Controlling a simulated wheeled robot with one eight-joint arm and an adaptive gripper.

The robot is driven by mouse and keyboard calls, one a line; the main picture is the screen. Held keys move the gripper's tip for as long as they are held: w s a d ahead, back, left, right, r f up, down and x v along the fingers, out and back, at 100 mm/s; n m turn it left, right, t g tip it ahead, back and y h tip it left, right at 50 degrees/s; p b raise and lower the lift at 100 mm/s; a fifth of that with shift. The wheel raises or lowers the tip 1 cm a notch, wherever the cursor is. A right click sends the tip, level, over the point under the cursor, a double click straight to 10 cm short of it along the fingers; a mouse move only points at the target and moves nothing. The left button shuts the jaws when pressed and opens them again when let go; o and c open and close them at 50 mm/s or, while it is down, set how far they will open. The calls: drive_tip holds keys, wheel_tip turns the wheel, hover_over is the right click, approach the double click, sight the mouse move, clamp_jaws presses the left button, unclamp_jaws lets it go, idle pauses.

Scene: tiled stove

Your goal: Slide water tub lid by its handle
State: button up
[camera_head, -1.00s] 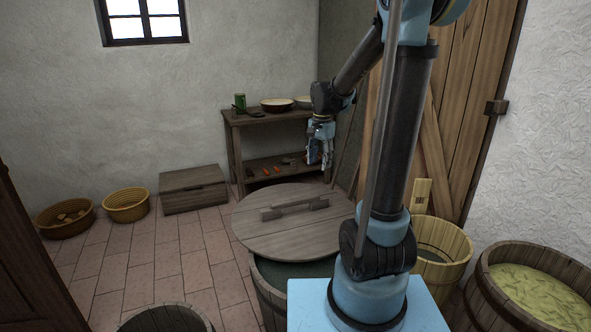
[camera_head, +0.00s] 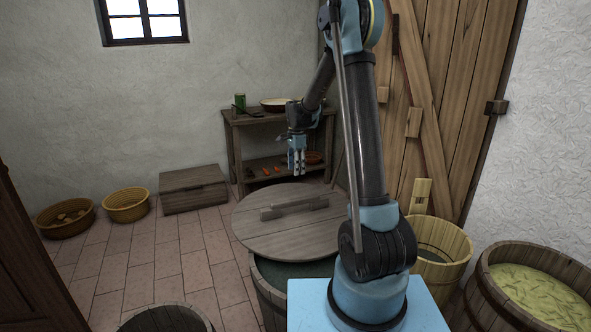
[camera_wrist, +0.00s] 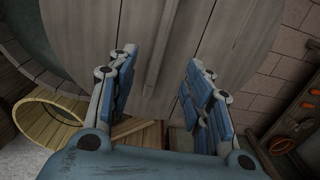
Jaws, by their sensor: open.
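The water tub lid (camera_head: 290,238) is a round plank disc lying across the far side of the water tub (camera_head: 270,295), with the near part of the tub uncovered and dark water showing. A raised wooden bar handle (camera_head: 294,207) crosses the lid. My gripper (camera_head: 299,172) hangs fingers down above the far part of the lid, apart from the handle. In the wrist view my open gripper (camera_wrist: 155,80) frames the lid (camera_wrist: 220,45), and the handle (camera_wrist: 163,50) runs lengthwise between the fingers, with nothing held.
A wooden shelf table (camera_head: 240,150) with bowls and carrots stands behind the lid. A wooden bucket (camera_head: 440,250) and a barrel (camera_head: 530,290) stand at right. A chest (camera_head: 193,190) and baskets (camera_head: 126,205) line the wall.

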sight(296, 199)
drive_tip(key=f, duration=1.8)
drive_tip(key=shift+w+a, duration=0.15)
drive_tip(key=shift+w, duration=0.1)
clamp_jaws()
drive_tip(key=shift+s, duration=0.1)
